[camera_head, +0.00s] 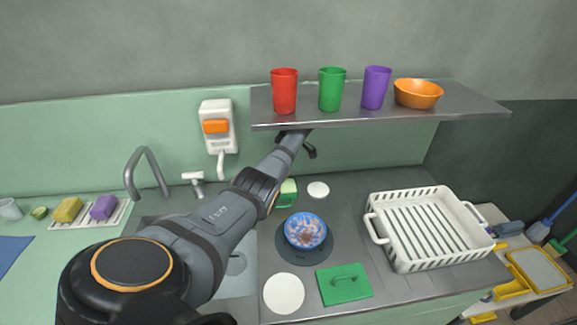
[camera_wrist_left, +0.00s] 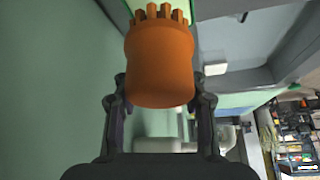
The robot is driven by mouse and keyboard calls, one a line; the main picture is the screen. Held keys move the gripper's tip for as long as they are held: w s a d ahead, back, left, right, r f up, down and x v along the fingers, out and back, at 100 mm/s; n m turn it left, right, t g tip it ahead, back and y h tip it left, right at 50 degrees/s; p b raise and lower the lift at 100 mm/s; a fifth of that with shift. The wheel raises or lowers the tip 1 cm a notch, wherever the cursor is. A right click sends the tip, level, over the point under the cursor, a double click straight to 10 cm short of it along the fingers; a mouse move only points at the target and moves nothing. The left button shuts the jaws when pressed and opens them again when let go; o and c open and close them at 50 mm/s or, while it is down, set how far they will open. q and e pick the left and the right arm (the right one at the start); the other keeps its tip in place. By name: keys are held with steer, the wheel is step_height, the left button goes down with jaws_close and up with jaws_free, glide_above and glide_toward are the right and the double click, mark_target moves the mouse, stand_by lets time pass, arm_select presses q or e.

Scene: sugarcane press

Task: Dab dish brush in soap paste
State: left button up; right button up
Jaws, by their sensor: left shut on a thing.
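My left gripper (camera_head: 298,143) is in front of the back wall, just under the shelf. In the left wrist view my left gripper (camera_wrist_left: 160,100) is shut on an orange brush (camera_wrist_left: 160,65), with stubby tufts at its far end. The arm and gripper hide the brush in the head view. A small green tub (camera_head: 287,200) with a pale green filling, apparently the soap paste, stands on the counter below the gripper, partly hidden by my forearm. A green lid with a handle (camera_head: 344,284) lies apart on the counter. My right gripper is not in view.
A blue bowl with reddish stains (camera_head: 305,230) sits on a dark round mat (camera_head: 286,254). A white rack (camera_head: 392,243) stands at right. Above, a metal shelf (camera_head: 447,104) holds cups and an orange bowl. Two white discs lie on the counter. The sink is behind my arm.

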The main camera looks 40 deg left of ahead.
arm_select(q)
steer(key=shift+n, duration=0.5)
steer(key=f+b, duration=0.4)
steer(key=f, duration=0.1)
steer(key=shift+s+a+b, duration=0.15)
steer(key=shift+a+b, duration=0.2)
steer(key=shift+a, duration=0.05)
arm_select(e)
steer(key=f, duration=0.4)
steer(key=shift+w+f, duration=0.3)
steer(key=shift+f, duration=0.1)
arm_select(q)
steer(key=shift+d+f+b, duration=0.1)
steer(key=shift+f+b, duration=0.25)
steer(key=shift+f, duration=0.2)
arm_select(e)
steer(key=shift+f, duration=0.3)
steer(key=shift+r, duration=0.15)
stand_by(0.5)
